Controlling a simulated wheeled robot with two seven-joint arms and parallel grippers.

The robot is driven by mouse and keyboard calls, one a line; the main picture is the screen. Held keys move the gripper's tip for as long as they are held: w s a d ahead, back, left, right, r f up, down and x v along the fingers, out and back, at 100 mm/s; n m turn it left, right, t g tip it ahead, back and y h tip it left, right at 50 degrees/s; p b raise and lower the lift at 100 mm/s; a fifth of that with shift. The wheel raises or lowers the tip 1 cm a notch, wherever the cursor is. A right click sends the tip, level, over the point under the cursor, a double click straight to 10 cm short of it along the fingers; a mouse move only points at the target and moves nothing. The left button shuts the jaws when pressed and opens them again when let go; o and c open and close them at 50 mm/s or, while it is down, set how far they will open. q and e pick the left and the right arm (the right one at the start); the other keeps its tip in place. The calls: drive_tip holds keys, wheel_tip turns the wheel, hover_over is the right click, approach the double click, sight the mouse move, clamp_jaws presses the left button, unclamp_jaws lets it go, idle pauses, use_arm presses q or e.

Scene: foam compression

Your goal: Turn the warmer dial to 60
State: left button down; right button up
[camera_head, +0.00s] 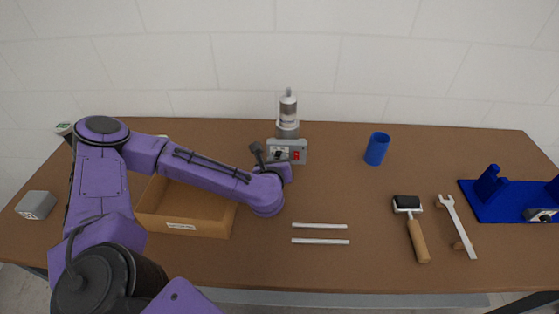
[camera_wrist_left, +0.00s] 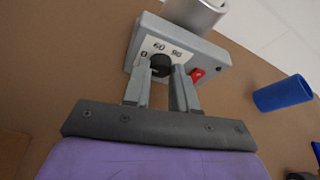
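My right gripper is out of view.
A cardboard tray (camera_head: 185,228) lies under my left arm. Two pale rods (camera_head: 320,233) lie in front of the warmer. A blue cup (camera_head: 376,148), a wood-handled roller (camera_head: 412,225), a wrench (camera_head: 456,225) and a blue fixture (camera_head: 495,207) are to the right. A grey block (camera_head: 36,205) is far left.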

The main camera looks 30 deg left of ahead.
use_arm(q)
drive_tip(key=shift+d, duration=0.15)
drive_tip(key=shift+r+m+y, duration=0.1)
drive_tip(key=shift+m+y, duration=0.2)
drive_tip(key=shift+m, duration=0.3)
drive_tip(key=m+y, duration=0.1)
drive_tip(key=m+g, duration=0.1)
drive_tip(key=shift+w+d+m+g+y+b, duration=0.15)
drive_tip(key=shift+m+g+y+b, duration=0.15)
drive_tip(key=shift+m+y+b, duration=0.1)
drive_tip(key=m+y, duration=0.1)
drive_tip(key=m, duration=0.1)
drive_tip(key=m+y+b, duration=0.1)
drive_tip(key=m, duration=0.1)
drive_tip(key=shift+w+d+f+g+y, duration=0.1)
drive_tip(key=shift+d+f+g+y, duration=0.1)
drive_tip(key=shift+g+y, duration=0.15)
